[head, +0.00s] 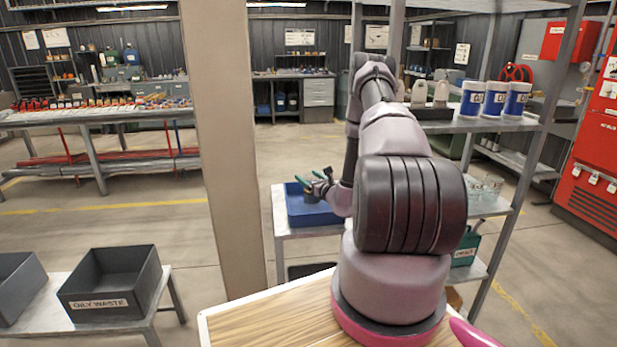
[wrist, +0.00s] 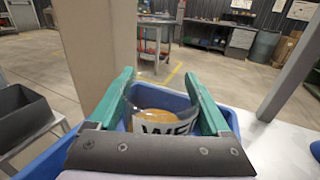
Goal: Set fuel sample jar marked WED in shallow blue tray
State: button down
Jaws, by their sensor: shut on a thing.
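The WED jar (wrist: 160,110) is a clear jar with amber liquid and a white label reading WE and part of another letter. My gripper (wrist: 158,88) has its two green fingers shut on the jar's sides in the wrist view. The shallow blue tray (wrist: 225,112) lies around and below the jar there; whether the jar touches its floor is hidden. In the head view the blue tray (head: 298,211) sits on a light table left of my arm, with my gripper (head: 308,185) over it. The jar cannot be made out clearly in the head view.
A metal shelf right of my arm holds several blue-and-white containers (head: 496,99) and more clear jars (head: 486,186). A beige pillar (head: 222,130) stands left of the tray. A grey OILY WASTE bin (head: 110,284) sits on a low table at front left.

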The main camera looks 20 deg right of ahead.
jog(key=shift+f, duration=0.25)
grip_release()
jog(key=shift+r, duration=0.1)
